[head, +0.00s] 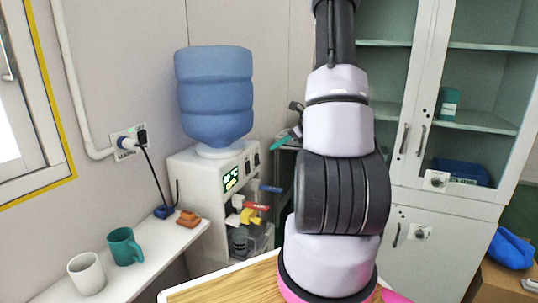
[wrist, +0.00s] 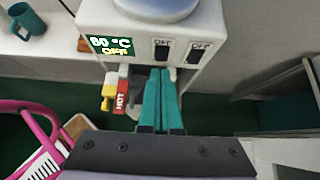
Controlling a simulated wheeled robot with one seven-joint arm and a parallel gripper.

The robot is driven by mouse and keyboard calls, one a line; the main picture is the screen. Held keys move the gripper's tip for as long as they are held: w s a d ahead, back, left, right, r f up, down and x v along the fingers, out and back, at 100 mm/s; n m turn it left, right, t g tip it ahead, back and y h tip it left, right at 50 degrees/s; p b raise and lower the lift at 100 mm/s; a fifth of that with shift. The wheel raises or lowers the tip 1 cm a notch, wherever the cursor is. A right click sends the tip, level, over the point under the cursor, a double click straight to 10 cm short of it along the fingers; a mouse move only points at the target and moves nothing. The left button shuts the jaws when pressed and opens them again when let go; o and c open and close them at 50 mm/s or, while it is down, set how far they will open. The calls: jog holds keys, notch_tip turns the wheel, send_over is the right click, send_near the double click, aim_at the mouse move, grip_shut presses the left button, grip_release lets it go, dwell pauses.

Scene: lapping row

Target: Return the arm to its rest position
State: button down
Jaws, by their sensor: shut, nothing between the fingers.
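My arm (head: 338,190) stands upright in the middle of the head view and hides part of what is behind it. My gripper (wrist: 160,75) has two teal fingers, pressed together and empty in the wrist view. They point at the front of the water dispenser (wrist: 190,25), beside its red HOT tap (wrist: 122,98). I cannot tell whether they touch it. In the head view only a teal bit of the gripper (head: 286,139) shows left of the arm, to the right of the dispenser (head: 188,172).
A blue bottle (head: 214,95) tops the dispenser. A white mug (head: 86,273) and teal mug (head: 125,247) stand on the narrow shelf (head: 165,250) at left. A glass-door cabinet (head: 440,160) stands behind the arm at right. A blue bag (head: 511,248) lies at far right.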

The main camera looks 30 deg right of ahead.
jog(key=shift+s+d+r, duration=0.25)
jog(key=shift+s+r, duration=0.1)
jog(key=shift+r, duration=0.15)
jog(key=s+a+r+n+g, duration=0.2)
jog(key=s+a+r+n, duration=0.2)
jog(key=a+r+n, duration=0.3)
jog(key=s+a+r+n+g, duration=0.1)
jog(key=s+a+r+n, duration=0.2)
jog(key=a+r+n, duration=0.35)
jog(key=s+a+r+n+t+h, duration=0.1)
jog(key=s+a+r+n+h, duration=0.1)
jog(key=s+r+n, duration=0.3)
jog(key=s+a+r+n+t+h, duration=0.1)
jog(key=s+a+r+n+h, duration=0.1)
jog(key=s+a+r+n, duration=0.3)
jog(key=shift+s+a+n, duration=0.15)
jog(key=shift+s+n, duration=0.2)
jog(key=shift+s, duration=2.05)
jog(key=shift+r, duration=0.1)
